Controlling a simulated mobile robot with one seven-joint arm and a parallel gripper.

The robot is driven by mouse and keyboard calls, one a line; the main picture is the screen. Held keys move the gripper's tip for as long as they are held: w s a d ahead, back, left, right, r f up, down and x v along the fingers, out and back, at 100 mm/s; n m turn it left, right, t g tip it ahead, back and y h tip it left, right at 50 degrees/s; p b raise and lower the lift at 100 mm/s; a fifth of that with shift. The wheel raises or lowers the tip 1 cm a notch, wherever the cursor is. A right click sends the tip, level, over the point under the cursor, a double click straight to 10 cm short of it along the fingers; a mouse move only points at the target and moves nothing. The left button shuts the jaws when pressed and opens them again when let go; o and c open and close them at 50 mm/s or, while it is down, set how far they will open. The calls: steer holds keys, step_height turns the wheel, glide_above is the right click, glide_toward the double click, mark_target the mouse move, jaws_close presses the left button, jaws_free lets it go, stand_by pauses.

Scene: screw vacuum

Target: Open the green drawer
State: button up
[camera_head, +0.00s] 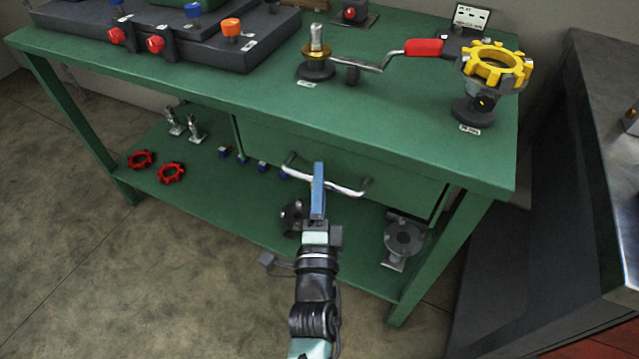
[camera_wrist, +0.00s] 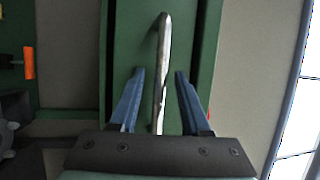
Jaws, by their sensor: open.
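The green drawer (camera_head: 400,179) hangs under the top of a green workbench, and its front looks flush with the bench. A silver bar handle (camera_head: 345,188) runs across the drawer front; it also shows in the wrist view (camera_wrist: 161,75). My gripper (camera_head: 318,168) is at the handle, near its middle in the head view. In the wrist view my gripper's two blue fingers (camera_wrist: 159,74) are open, one on each side of the handle, with gaps to it.
The bench top (camera_head: 240,110) holds a crank with a red grip (camera_head: 424,47) and a yellow handwheel (camera_head: 495,64). Red handwheels (camera_head: 171,172) and several small fittings stand on the lower shelf (camera_head: 225,195). A grey cabinet (camera_head: 560,200) stands at right. The floor in front is clear.

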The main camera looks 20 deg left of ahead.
steer(key=shift+w+a+r, duration=0.1)
steer(key=shift+w, duration=0.15)
jaws_close()
stand_by(1.4)
